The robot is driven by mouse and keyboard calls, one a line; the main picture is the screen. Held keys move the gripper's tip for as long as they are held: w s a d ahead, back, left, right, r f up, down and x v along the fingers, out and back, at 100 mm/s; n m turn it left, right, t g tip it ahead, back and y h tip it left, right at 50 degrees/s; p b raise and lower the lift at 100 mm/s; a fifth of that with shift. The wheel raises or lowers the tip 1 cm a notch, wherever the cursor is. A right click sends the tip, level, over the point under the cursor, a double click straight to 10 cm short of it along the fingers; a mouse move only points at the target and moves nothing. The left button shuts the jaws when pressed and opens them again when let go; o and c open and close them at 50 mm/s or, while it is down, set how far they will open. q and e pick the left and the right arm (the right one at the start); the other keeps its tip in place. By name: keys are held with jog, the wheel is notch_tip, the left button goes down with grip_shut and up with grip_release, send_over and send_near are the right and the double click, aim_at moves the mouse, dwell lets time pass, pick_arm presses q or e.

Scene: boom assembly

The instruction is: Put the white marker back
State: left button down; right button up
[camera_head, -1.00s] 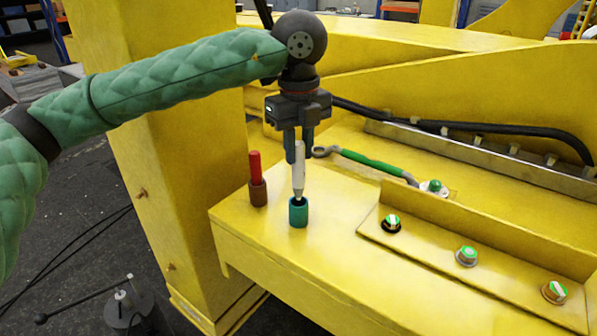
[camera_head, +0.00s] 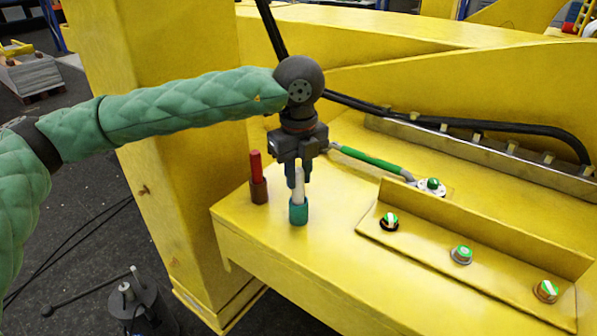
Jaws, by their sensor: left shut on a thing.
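The white marker (camera_head: 299,187) is upright in the head view, with its lower end inside the teal holder (camera_head: 298,212) on the yellow ledge. My left gripper (camera_head: 298,180) points down from above and is shut on the marker's upper part. Its fingers hide some of the marker. How deep the tip sits in the holder is hidden by the holder's wall. My right gripper is not in view.
A red marker (camera_head: 255,165) stands in a brown holder (camera_head: 259,191) just left of the teal one. A green-handled wrench (camera_head: 368,160) lies behind to the right. Several green-marked bolts (camera_head: 461,254) sit on the right. The ledge (camera_head: 330,245) in front is clear.

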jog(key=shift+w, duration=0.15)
pick_arm(q)
jog(key=shift+w+f, duration=0.1)
jog(key=shift+f, duration=0.05)
jog(key=c, duration=1.2)
grip_release()
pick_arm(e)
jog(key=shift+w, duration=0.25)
pick_arm(q)
jog(key=shift+r, duration=0.25)
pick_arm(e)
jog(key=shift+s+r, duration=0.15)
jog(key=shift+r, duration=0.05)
pick_arm(q)
jog(key=shift+r, duration=0.1)
notch_tip(320, 180, up, 4)
jog(key=b, duration=0.3)
notch_tip(320, 180, up, 6)
jog(key=b, duration=0.2)
jog(key=shift+b, duration=0.4)
jog(key=shift+r, duration=0.8)
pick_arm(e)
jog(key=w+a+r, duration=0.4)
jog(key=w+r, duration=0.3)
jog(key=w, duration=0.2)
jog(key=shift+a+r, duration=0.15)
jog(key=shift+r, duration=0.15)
